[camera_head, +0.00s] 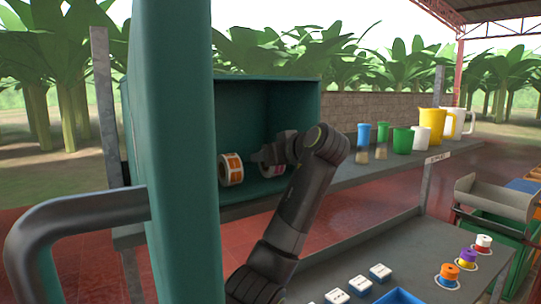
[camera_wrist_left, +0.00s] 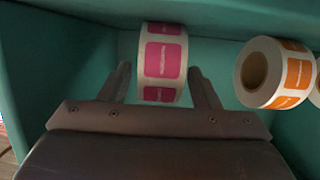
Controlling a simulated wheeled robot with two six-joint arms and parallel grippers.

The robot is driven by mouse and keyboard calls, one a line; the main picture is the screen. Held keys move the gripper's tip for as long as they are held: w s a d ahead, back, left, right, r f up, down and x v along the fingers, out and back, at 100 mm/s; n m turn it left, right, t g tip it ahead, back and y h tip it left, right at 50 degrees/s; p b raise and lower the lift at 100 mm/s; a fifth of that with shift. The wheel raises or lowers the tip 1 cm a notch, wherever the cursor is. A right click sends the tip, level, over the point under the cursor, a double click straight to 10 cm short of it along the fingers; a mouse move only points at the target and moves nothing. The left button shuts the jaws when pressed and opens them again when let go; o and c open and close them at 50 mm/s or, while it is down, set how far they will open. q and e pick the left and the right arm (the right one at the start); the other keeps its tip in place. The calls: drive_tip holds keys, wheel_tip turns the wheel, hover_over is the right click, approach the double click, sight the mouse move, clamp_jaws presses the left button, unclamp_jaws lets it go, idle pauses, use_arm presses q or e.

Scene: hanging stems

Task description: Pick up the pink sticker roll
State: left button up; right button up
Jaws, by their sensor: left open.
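The pink sticker roll (camera_wrist_left: 163,62) stands on its edge in the green cabinet (camera_head: 296,105), with pink labels on a white band. In the left wrist view my left gripper (camera_wrist_left: 159,76) is open, with one finger on each side of the roll. Gaps show between the fingers and the roll. I cannot tell how deep the fingertips reach. My right gripper is not in view.
An orange sticker roll (camera_wrist_left: 274,72) stands beside the pink one; it also shows in the head view (camera_head: 231,169). Another roll (camera_wrist_left: 316,94) is cut off at the wrist view's right edge. The cabinet's open green door (camera_head: 172,150) is close on the left. Cups and jugs stand on the shelf right.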

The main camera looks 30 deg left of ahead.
use_arm(q)
drive_tip(key=shift+w+a+f, duration=0.1)
drive_tip(key=shift+w+a, duration=0.05)
drive_tip(key=shift+c, duration=0.6)
drive_tip(key=c, duration=1.1)
drive_tip(key=shift+o, duration=0.2)
